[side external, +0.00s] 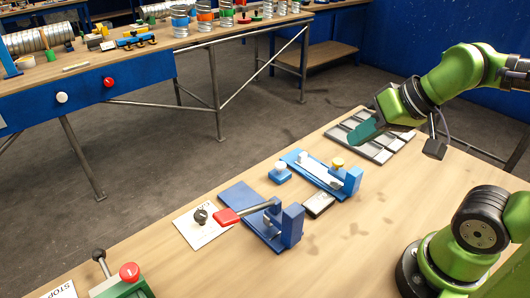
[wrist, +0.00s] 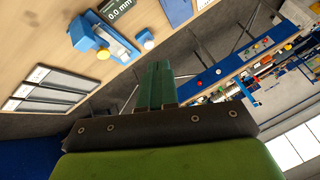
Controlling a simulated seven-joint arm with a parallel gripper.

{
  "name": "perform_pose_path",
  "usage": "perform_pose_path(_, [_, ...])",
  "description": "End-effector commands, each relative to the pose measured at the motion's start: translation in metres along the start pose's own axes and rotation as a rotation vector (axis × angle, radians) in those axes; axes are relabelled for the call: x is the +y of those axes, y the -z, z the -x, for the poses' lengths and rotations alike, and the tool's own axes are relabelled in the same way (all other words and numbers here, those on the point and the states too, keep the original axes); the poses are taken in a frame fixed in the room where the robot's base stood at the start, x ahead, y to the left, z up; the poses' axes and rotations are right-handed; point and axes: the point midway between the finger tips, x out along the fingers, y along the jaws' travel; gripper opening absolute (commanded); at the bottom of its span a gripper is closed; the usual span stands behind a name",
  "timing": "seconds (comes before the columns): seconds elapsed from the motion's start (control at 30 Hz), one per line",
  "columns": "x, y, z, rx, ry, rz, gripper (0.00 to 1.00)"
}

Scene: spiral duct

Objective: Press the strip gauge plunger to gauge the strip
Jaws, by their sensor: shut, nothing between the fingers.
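The strip gauge (side external: 318,174) is a long blue fixture on the wooden table, with a pale strip (side external: 325,174) lying along it. Its yellow plunger (side external: 338,162) stands up at the right end. In the wrist view the gauge (wrist: 84,32) is at upper left, with the yellow plunger (wrist: 103,54) at its near end. A dark display (side external: 319,204) sits beside the gauge; in the wrist view the display (wrist: 118,8) reads 0.0 mm. My gripper (side external: 360,133) is shut and empty, raised beyond and right of the plunger, not touching it. Its teal fingers (wrist: 157,72) are together in the wrist view.
A blue block with a white button (side external: 280,173) is left of the gauge. A blue lever press with a red handle (side external: 262,215) stands in front. A slotted grey tray (side external: 372,148) lies behind. A dial card (side external: 202,224) and a green box with a red button (side external: 124,280) are further left.

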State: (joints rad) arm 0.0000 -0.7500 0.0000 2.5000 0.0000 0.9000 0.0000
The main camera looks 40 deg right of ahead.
Motion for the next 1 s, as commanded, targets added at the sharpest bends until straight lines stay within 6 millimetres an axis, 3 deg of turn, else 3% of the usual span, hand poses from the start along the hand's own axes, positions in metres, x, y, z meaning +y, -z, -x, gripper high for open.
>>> perform_pose_path(0.47, [0.0, 0.0, 0.0, 0.001, -0.001, -0.001, 0.0])
perform_pose_path(0.63, [0.018, 0.005, -0.01, -0.025, -0.049, -0.068, 0.0])
perform_pose_path(0.77, [0.042, 0.015, -0.027, -0.09, -0.087, -0.247, 0.0])
perform_pose_path(1.0, [0.087, 0.039, -0.06, -0.233, -0.058, -0.792, 0.0])
